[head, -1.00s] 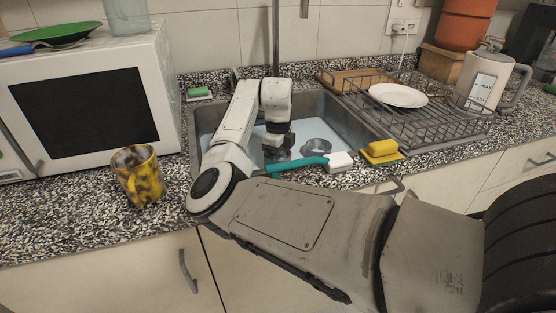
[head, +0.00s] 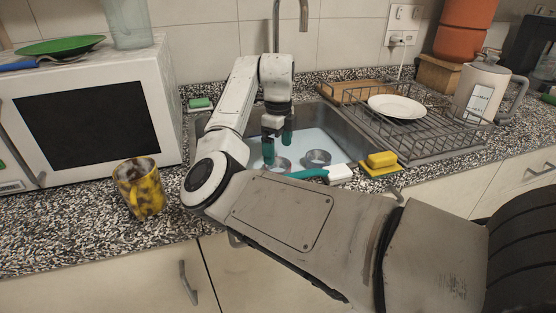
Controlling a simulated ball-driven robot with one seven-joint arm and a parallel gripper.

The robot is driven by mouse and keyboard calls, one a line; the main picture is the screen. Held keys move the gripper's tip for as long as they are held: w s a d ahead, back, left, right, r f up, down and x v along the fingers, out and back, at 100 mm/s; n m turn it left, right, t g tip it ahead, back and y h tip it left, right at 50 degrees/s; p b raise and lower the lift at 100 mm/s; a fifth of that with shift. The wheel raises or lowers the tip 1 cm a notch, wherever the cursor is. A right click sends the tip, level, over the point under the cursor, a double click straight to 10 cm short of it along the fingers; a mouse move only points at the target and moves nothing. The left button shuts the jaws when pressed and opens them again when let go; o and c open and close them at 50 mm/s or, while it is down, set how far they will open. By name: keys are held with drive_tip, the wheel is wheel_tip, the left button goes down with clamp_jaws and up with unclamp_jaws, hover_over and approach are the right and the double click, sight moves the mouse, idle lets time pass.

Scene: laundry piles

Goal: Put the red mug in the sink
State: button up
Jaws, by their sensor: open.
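No red mug shows in the head view. The only mug in sight is a mottled yellow-and-black mug (head: 141,189), upright on the counter in front of the microwave, left of my arm. The sink (head: 352,126) is a grey metal basin with a pale bluish bottom, partly hidden by my arm. My gripper (head: 278,150) points down over the sink, its teal-tipped fingers apart, with nothing seen between them. Two round metal pieces, one below my gripper (head: 281,165) and one to its right (head: 317,157), show at the sink bottom; they may be drains.
A teal-handled brush with a white head (head: 340,174) lies at the sink's front edge, beside a yellow sponge (head: 381,160). A wire rack (head: 440,138) with a white plate (head: 397,106) stands right. A microwave (head: 88,115) stands left. A tap (head: 277,30) rises behind the sink.

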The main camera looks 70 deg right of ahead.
drive_tip(key=shift+r, duration=1.7)
